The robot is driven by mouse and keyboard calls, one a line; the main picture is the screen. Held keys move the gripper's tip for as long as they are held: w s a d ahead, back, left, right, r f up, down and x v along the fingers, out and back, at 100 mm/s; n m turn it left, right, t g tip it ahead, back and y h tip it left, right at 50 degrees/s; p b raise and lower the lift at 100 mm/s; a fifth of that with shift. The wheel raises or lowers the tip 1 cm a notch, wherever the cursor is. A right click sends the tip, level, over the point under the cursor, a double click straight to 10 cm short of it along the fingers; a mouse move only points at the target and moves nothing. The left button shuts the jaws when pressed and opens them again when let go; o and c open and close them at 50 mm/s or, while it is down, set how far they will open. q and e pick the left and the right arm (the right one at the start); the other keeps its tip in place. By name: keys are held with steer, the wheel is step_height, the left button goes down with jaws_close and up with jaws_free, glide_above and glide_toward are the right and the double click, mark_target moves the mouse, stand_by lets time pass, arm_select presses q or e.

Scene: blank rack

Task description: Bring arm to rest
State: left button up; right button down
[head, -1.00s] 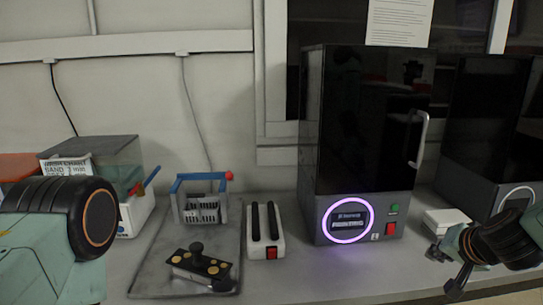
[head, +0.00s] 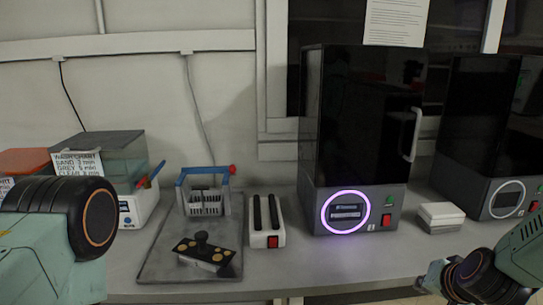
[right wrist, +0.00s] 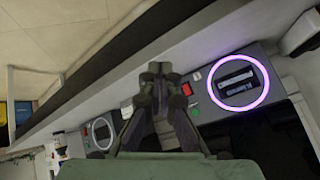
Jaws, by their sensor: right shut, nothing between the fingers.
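My right gripper (head: 436,276) is low at the right of the head view, in front of the bench's front edge. In the right wrist view the right gripper (right wrist: 160,70) has its fingers together with nothing between them. It is apart from the machines and the bench objects. My left arm shows at the left edge of the head view as a pale green link with a dark round joint; its gripper is out of the picture.
A black machine with a lit purple ring (head: 352,250) stands on the bench (head: 330,270), with a second machine (head: 505,204) to its right. A white box (head: 440,217) lies between. A blue-handled basket (head: 206,198) and grey tray (head: 158,270) are left.

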steer(key=s+a+f+n+g, duration=0.2)
steer(key=s+f, duration=0.4)
steer(key=s, duration=0.5)
steer(key=s+a+f+n+g, duration=0.2)
steer(key=s+f, duration=0.5)
steer(key=s, duration=0.4)
steer(key=s+a+f+n+g, duration=0.2)
steer(key=s+a+f+g, duration=0.2)
steer(key=s, duration=0.7)
step_height(320, 180, down, 3)
steer(key=shift+s+a+r+y, duration=0.1)
steer(key=shift+s+a+y, duration=0.25)
steer(key=shift+a, duration=0.5)
